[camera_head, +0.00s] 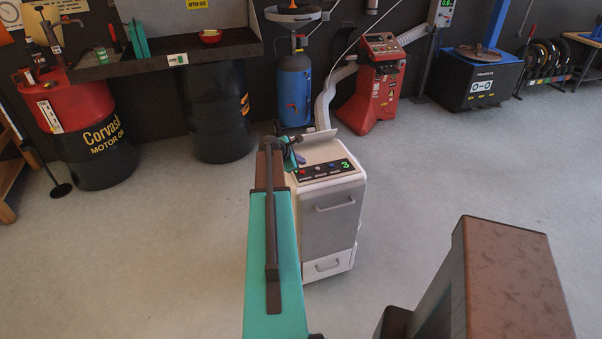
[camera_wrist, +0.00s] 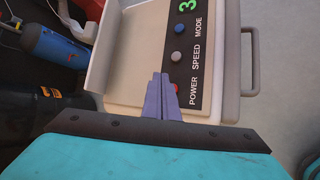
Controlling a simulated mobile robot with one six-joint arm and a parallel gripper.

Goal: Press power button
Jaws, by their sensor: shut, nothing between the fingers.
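A white cabinet (camera_head: 335,215) on the floor has a dark control panel (camera_head: 322,170) on top with a lit green 3. In the wrist view the panel (camera_wrist: 208,60) carries a blue button (camera_wrist: 180,28) by MODE, a grey button (camera_wrist: 177,56) by SPEED and a red power button (camera_wrist: 175,88) by POWER. My gripper (camera_wrist: 161,76) is shut and empty, its purple fingers over the cabinet top beside the red button. The fingers partly cover the red button; I cannot tell whether they touch it. In the head view my gripper (camera_head: 300,159) is small beside the panel.
A grey hose (camera_head: 328,100) rises behind the cabinet. A blue tank (camera_head: 293,90) and a red machine (camera_head: 375,85) stand behind it. Black and red drums (camera_head: 85,130) stand at the back left. The floor (camera_head: 150,250) around the cabinet is mostly clear.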

